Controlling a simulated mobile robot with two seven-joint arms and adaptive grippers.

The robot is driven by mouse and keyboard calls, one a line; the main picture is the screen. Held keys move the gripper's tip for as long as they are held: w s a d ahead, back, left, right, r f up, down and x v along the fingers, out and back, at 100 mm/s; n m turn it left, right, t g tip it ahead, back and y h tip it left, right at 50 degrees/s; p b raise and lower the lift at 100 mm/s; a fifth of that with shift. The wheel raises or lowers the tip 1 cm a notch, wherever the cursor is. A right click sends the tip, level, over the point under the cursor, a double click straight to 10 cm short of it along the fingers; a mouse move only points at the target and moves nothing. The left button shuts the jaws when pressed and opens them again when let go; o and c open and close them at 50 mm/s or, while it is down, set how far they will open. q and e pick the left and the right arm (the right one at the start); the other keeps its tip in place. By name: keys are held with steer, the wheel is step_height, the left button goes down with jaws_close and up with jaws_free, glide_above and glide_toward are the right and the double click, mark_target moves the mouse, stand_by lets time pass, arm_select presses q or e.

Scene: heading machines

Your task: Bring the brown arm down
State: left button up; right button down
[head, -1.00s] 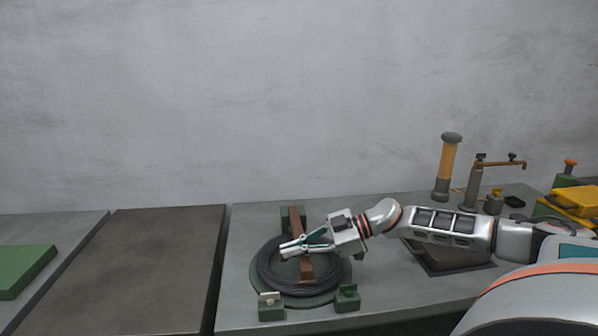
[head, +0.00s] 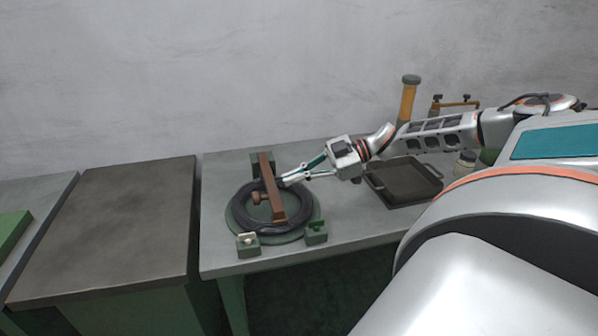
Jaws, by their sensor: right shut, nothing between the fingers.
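The brown arm (head: 271,190) is a flat bar with a round knob (head: 257,198) on its left side. It runs from a green block (head: 256,165) at the back toward the front, across a coil of black wire (head: 244,213). I cannot tell whether it touches the coil. The coil lies on a round green base (head: 289,235). My right gripper (head: 284,181) is shut and empty, with its fingertips close to the right side of the brown arm. Whether they touch it is unclear. My left gripper is not in view.
Two small green blocks (head: 248,245) (head: 316,232) stand at the base's front. A dark tray (head: 403,183) lies to the right, below my right forearm. An orange post (head: 407,100) stands behind. A dark-topped table (head: 110,225) at left is clear.

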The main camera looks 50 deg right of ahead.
steer(key=shift+v, duration=0.75)
